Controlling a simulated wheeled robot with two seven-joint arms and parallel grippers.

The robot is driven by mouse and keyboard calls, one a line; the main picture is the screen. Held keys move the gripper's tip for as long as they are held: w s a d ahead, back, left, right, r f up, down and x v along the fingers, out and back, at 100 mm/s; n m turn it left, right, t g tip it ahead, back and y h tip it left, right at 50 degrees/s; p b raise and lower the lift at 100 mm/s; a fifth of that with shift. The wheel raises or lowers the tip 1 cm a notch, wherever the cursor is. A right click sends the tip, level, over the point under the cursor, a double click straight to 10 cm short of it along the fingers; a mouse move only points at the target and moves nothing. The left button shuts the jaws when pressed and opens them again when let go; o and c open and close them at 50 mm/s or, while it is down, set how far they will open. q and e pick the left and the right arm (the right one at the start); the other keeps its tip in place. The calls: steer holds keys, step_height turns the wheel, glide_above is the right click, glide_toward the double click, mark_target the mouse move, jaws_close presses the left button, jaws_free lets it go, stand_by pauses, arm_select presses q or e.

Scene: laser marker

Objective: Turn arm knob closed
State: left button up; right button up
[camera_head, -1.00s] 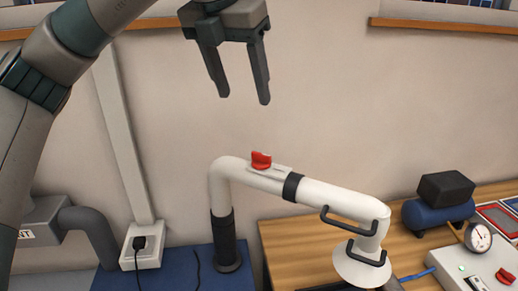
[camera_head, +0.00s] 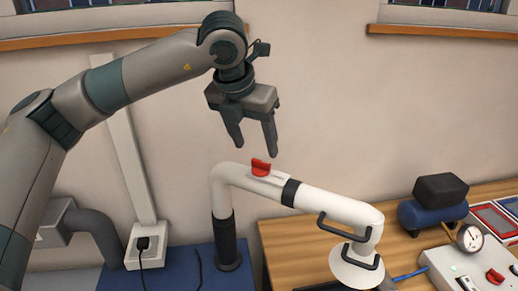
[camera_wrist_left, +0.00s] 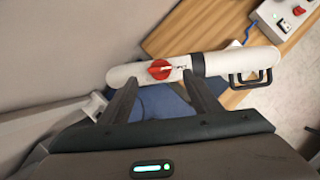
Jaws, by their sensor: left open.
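The red arm knob (camera_head: 261,168) sits on top of the white extraction arm (camera_head: 325,203), on its upper sloping part. My left gripper (camera_head: 256,151) is open and empty, pointing down just above the knob, with no clear contact. It also shows in the left wrist view (camera_wrist_left: 158,90). My right gripper is in neither view.
A wooden table (camera_head: 290,246) holds a blue compressor tank (camera_head: 425,214), a pressure gauge (camera_head: 470,237) and a control box (camera_head: 470,270) with another red knob. Black handles (camera_head: 345,227) stick out near the arm's white hood (camera_head: 356,268). A wall outlet (camera_head: 146,246) is at left.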

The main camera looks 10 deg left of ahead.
mark_target(260, 162)
arm_select(q)
steer(key=p+x, duration=0.2)
steer(key=x, duration=0.2)
steer(key=shift+w+f, duration=0.15)
steer(key=shift+f, duration=0.15)
steer(key=shift+w+d+f, duration=0.1)
steer(key=shift+w+f, duration=0.05)
steer(key=shift+f, duration=0.35)
steer(key=c, duration=1)
